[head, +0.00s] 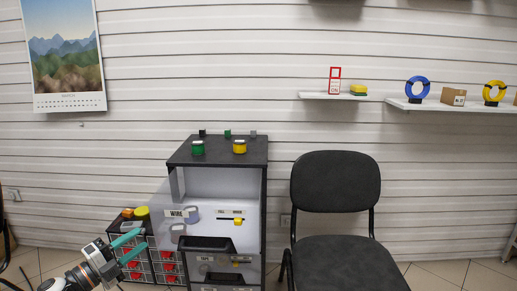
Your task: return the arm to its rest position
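My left gripper (139,241) is at the lower left, its arm coming in from the bottom left corner. Its two teal fingers are spread apart with nothing visible between them. It appears in front of the small drawer rack, left of the cabinet; I cannot tell whether it touches anything. My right arm and gripper are not in view.
A dark-topped cabinet (217,152) with a translucent front panel stands at centre left. A drawer rack (165,255) with red handles is beside it. A black chair (335,183) stands to the right. Wall shelves (452,106) hold coiled hoses and a box.

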